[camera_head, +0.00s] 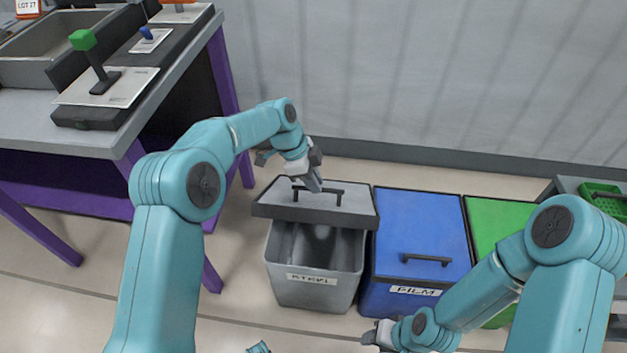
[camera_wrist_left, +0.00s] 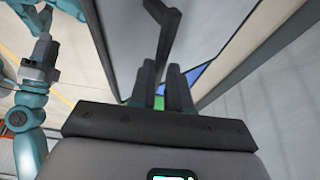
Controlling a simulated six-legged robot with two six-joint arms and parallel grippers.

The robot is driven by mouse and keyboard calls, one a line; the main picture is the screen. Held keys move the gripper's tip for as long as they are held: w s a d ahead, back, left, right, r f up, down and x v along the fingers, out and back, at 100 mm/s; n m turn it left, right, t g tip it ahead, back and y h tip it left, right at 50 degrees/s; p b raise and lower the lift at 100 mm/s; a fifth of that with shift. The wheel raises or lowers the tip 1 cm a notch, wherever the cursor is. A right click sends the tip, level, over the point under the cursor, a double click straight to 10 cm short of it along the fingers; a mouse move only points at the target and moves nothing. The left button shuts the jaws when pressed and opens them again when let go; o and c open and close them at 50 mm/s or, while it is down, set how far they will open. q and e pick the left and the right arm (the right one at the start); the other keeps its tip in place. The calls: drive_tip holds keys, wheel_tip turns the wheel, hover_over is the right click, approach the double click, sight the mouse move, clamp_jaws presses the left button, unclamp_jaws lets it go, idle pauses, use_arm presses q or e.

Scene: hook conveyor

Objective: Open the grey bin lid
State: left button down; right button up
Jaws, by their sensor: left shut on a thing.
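The grey bin (camera_head: 316,272), labelled STEEL, stands on the floor with its grey lid (camera_head: 345,203) raised and tilted up. The open inside of the bin shows below the lid. My left gripper (camera_head: 312,185) is at the lid's dark handle (camera_head: 330,189) and shut on it. In the left wrist view, the handle (camera_wrist_left: 165,45) runs up from between the two dark fingers (camera_wrist_left: 162,90). My right gripper (camera_head: 382,336) is low at the front, in front of the blue bin and apart from the grey lid. Its fingers are too small to judge.
A blue bin (camera_head: 425,225) with a closed lid stands right beside the grey bin. A green bin (camera_head: 490,217) is beyond it, partly behind my right arm. A purple-legged table (camera_head: 218,90) with a metal tray and levers stands at left. A wall is behind.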

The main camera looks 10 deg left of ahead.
use_arm(q)
drive_tip(key=c, duration=1.2)
unclamp_jaws()
drive_tip(key=shift+w+a+f, duration=0.15)
drive_tip(key=shift+w+f, duration=0.35)
drive_tip(key=shift+f, duration=0.2)
drive_tip(key=shift+o, duration=0.8)
drive_tip(key=shift+w+f, duration=0.3)
drive_tip(key=shift+o, duration=0.2)
drive_tip(key=shift+s+r, duration=0.25)
drive_tip(key=shift+r, duration=0.1)
drive_tip(key=shift+c, duration=0.8)
drive_tip(key=shift+f, duration=0.1)
use_arm(e)
drive_tip(key=shift+w+f, duration=0.15)
use_arm(q)
drive_tip(key=p+v, duration=0.3)
drive_tip(key=v, duration=1.3)
drive_tip(key=shift+s+r+p, duration=0.25)
drive_tip(key=shift+r+p, duration=0.15)
use_arm(e)
wheel_tip(320, 180, up, 4)
drive_tip(key=shift+w+f, duration=0.1)
drive_tip(key=shift+f, duration=0.15)
